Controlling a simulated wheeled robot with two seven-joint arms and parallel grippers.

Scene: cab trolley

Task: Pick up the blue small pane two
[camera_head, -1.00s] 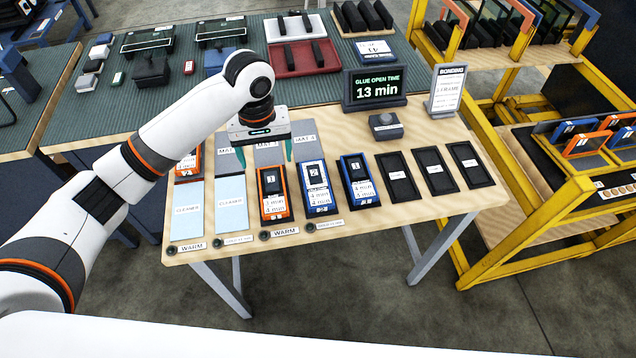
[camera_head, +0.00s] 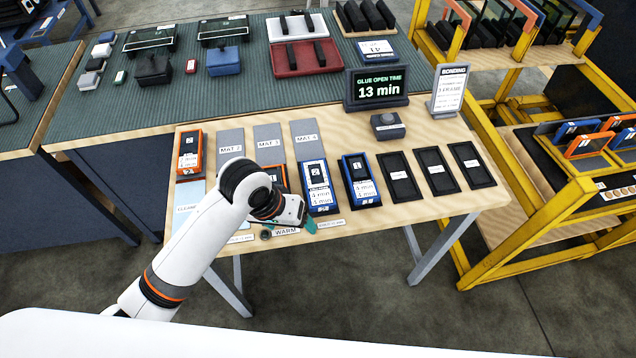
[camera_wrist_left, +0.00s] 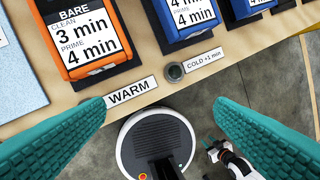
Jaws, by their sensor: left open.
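Two blue small panes stand in dark trays on the wooden table: a left one (camera_head: 319,190) and a right one (camera_head: 361,185). My left gripper (camera_head: 285,222) is open and empty at the table's front edge, in front of the orange pane (camera_wrist_left: 88,40) and left of the blue panes.
Empty black trays (camera_head: 434,170) lie right of the blue panes. Grey mats (camera_head: 268,148) and an orange pane (camera_head: 189,152) are behind. A timer sign (camera_head: 377,87) stands at the back. A yellow rack (camera_head: 520,220) stands at right. WARM and COLD labels line the front edge.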

